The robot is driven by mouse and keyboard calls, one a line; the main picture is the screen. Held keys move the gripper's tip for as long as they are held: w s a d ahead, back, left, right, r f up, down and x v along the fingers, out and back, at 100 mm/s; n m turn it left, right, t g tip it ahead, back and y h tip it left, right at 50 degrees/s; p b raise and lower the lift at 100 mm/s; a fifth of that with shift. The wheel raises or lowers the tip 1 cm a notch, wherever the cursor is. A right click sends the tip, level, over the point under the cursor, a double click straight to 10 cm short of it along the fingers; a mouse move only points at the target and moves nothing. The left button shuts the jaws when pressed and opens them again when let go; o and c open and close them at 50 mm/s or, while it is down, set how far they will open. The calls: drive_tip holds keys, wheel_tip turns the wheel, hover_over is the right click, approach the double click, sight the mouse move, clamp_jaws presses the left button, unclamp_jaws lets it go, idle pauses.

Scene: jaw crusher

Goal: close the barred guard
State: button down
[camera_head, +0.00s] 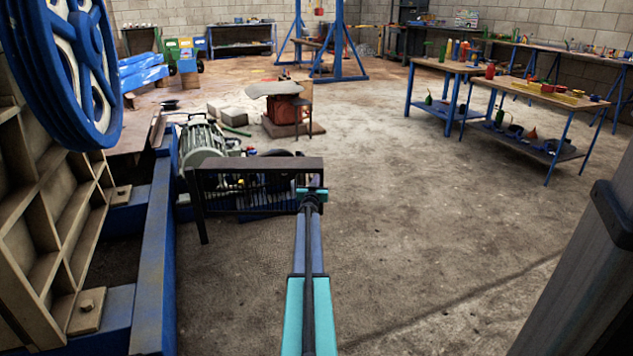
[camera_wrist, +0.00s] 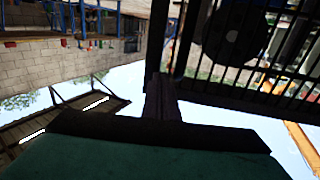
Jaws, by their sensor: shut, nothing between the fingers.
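The barred guard (camera_head: 250,171) is a dark frame with thin upright bars. In the head view it stands in front of the motor, left of my arm's end. My gripper (camera_head: 312,194) is at the guard's right end. In the wrist view the guard (camera_wrist: 235,101) fills the upper right, and my gripper's dark fingers (camera_wrist: 163,98) are together beside its frame. I cannot tell whether they touch it. The fingertips are hard to make out in the head view.
A green-grey motor (camera_head: 203,140) sits behind the guard. The crusher's blue flywheel (camera_head: 75,75) and blue base beam (camera_head: 153,260) are on the left. Workbenches (camera_head: 545,92) stand at the back right. The concrete floor right of my arm is clear.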

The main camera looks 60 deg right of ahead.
drive_tip(key=shift+a, duration=0.1)
drive_tip(key=s+p+v, duration=0.2)
drive_tip(key=p+v, duration=0.3)
drive_tip(key=v, duration=0.8)
idle(0.3)
drive_tip(key=shift+r, duration=0.1)
